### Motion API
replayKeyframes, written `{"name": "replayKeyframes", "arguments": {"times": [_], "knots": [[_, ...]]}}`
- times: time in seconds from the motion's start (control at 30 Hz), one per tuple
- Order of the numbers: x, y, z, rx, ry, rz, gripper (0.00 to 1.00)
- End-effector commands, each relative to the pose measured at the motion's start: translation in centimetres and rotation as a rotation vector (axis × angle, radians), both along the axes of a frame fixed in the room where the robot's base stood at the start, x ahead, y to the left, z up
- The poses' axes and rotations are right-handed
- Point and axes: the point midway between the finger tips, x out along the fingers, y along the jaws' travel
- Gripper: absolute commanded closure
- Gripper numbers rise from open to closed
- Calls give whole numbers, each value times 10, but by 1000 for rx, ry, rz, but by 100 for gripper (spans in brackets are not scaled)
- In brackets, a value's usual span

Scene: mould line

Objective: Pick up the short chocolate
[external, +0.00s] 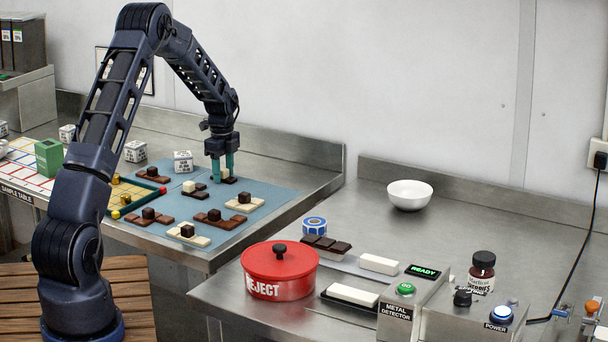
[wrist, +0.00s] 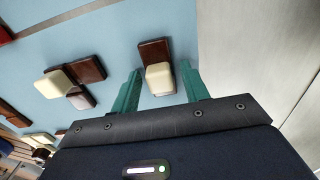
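Between my gripper's fingers is a short chocolate (wrist: 154,52), a dark brown base with a cream block (wrist: 159,76) on its near end in the wrist view. In the external view its cream block (external: 225,173) is partly hidden by the fingers. My gripper (external: 223,178) points down over the blue mat (external: 270,198). In the wrist view its green fingers (wrist: 161,70) are apart, one on each side of the chocolate, with a visible gap on the left. Contact on the right side is unclear.
Another dark chocolate with a cream block (external: 189,187) lies close on the left. Several more chocolates, such as a cream one with a dark block (external: 244,201), lie on the mat. A red reject pot (external: 280,269) stands on the right-hand counter, with a white bowl (external: 410,195) behind.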

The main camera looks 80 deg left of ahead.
Motion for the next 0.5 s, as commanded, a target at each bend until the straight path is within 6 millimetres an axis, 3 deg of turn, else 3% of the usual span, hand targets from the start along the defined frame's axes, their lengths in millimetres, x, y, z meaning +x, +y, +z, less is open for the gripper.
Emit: {"name": "replayKeyframes", "arguments": {"times": [0.03,0.17,0.5], "knots": [[0,0,0,0,0,0,65],[0,0,0,0,0,0,91],[0,0,4,0,0,0,92]]}}
